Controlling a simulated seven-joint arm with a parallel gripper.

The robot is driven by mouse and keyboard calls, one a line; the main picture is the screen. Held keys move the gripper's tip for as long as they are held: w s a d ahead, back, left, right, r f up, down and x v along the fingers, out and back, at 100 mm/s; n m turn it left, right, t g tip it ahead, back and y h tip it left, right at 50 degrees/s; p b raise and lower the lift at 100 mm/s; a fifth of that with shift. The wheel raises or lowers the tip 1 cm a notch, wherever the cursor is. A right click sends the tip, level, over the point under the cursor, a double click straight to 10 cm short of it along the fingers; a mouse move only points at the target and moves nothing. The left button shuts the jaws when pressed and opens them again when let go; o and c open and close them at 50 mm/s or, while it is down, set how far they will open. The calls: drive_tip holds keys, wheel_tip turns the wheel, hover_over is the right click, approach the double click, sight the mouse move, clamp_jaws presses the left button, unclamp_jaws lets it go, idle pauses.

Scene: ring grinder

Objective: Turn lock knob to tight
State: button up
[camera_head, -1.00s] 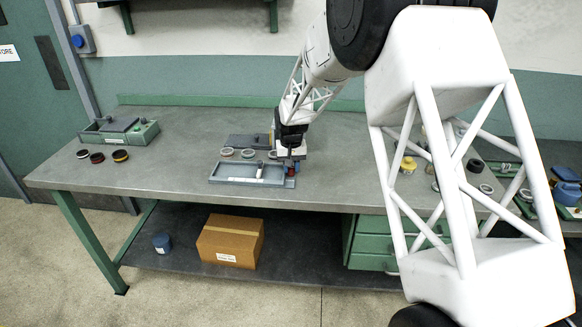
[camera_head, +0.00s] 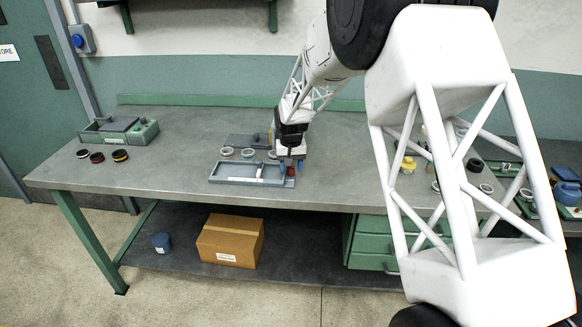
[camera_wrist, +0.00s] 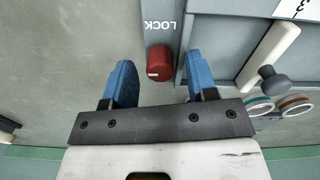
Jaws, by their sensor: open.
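The lock knob (camera_wrist: 159,63) is a red cylinder with a small white mark, on a grey strip lettered LOCK beside the grey tray (camera_wrist: 227,60). In the wrist view it lies between the two blue fingers of my gripper (camera_wrist: 160,85), with a gap on each side. My gripper is open and empty. In the head view my gripper (camera_head: 290,168) is above the right end of the tray (camera_head: 240,180). Only a little red of the knob shows there, mostly hidden by the gripper.
A white bar (camera_wrist: 268,58) with a dark knob (camera_wrist: 272,78) crosses the tray. Rings (camera_wrist: 262,107) lie close to it. A green box (camera_head: 118,131) and several dark rings (camera_head: 97,157) sit at the left of the bench. The bench between is clear.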

sight(293, 168)
drive_tip(key=shift+r, duration=3.75)
drive_tip(key=shift+s+d+r, duration=0.25)
drive_tip(key=shift+d+r, duration=0.1)
drive_tip(key=shift+r, duration=0.05)
drive_tip(key=s+d+r+m+t, duration=0.1)
drive_tip(key=s+d+r, duration=0.6)
drive_tip(key=s+d, duration=0.3)
drive_tip(key=s+d+r, duration=0.7)
drive_tip(key=s, duration=0.6)
drive_tip(key=s+d, duration=0.4)
drive_tip(key=s, duration=0.9)
drive_tip(key=s+d+f+m+t, duration=0.1)
drive_tip(key=s+d, duration=0.4)
drive_tip(key=s, duration=0.9)
drive_tip(key=shift+s+d+f+t, duration=0.15)
drive_tip(key=shift+s+t, duration=0.1)
drive_tip(key=shift+t, duration=0.05)
